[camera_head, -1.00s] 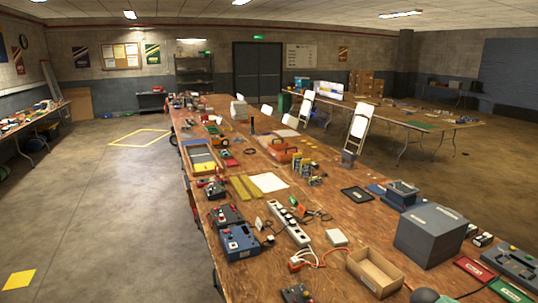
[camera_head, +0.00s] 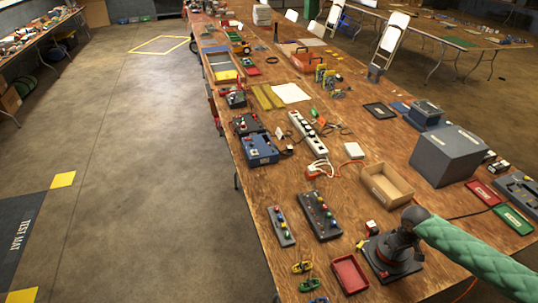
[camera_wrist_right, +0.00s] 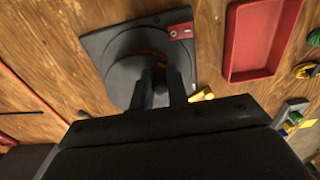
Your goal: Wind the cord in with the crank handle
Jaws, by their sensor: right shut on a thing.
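A dark cord reel (camera_head: 378,262) on a flat base stands near the table's front, at the lower right of the head view. In the wrist view its round drum and square base (camera_wrist_right: 97,44) show, with a red patch on one corner. My right gripper (camera_head: 404,243), on the green-sleeved arm, is over the reel. In the wrist view its two fingers (camera_wrist_right: 160,88) are close together at the drum, shut on the crank handle, which they mostly hide. A thin orange-red cord (camera_wrist_right: 32,92) runs across the table at the left of the wrist view. My left gripper is not in view.
A red tray (camera_head: 350,273) lies just left of the reel and also shows in the wrist view (camera_wrist_right: 236,72). Button panels (camera_head: 320,216), an open cardboard box (camera_head: 387,204) and a large grey box (camera_head: 449,172) stand around. Green and yellow clips (camera_head: 302,267) lie at the front.

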